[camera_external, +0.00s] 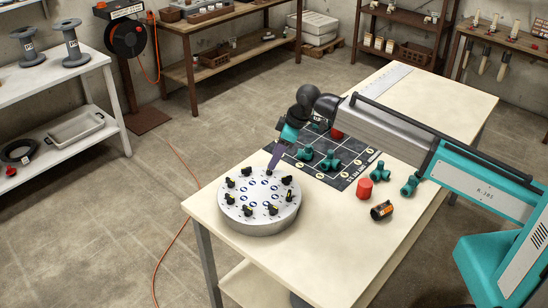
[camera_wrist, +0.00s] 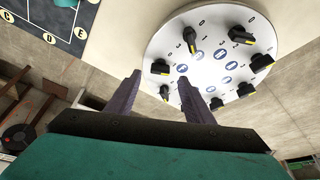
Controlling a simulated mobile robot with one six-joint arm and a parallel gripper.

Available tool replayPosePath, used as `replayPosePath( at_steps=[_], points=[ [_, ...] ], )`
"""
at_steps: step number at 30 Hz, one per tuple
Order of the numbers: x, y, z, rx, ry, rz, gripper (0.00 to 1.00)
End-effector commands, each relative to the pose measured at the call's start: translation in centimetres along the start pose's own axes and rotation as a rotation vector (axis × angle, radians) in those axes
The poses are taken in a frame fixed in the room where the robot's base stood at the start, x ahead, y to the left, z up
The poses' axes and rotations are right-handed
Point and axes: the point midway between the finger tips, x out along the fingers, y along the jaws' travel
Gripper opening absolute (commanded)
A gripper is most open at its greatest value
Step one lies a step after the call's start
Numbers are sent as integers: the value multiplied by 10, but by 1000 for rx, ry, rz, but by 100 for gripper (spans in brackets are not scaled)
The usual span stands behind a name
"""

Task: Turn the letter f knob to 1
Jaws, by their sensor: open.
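A round white dial plate (camera_external: 262,181) with several black knobs around its rim stands on the pale table (camera_external: 330,265). The knobs have yellow pointer marks, and blue round labels sit inside the ring. The plate also shows in the wrist view (camera_wrist: 215,52), with digits beside the knobs. My gripper (camera_external: 271,170) points down over the far part of the plate.
A black grid mat (camera_external: 349,183) with teal pipe fittings (camera_external: 330,160) lies behind the plate. A red cylinder (camera_external: 364,189) and a black-and-orange part (camera_external: 382,210) lie to the right. The table's front strip is clear. An orange cable (camera_external: 178,230) runs along the floor.

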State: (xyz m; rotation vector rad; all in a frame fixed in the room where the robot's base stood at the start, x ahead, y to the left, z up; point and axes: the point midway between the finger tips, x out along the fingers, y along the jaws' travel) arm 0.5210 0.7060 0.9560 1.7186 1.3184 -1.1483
Motion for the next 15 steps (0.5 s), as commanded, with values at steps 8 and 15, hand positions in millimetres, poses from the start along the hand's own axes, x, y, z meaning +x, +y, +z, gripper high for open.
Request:
replayPosePath(
  at_steps=[8,15],
  points=[
    [-37,0,0,0,2,1,48],
    [-68,0,0,0,2,0,48]
  ],
)
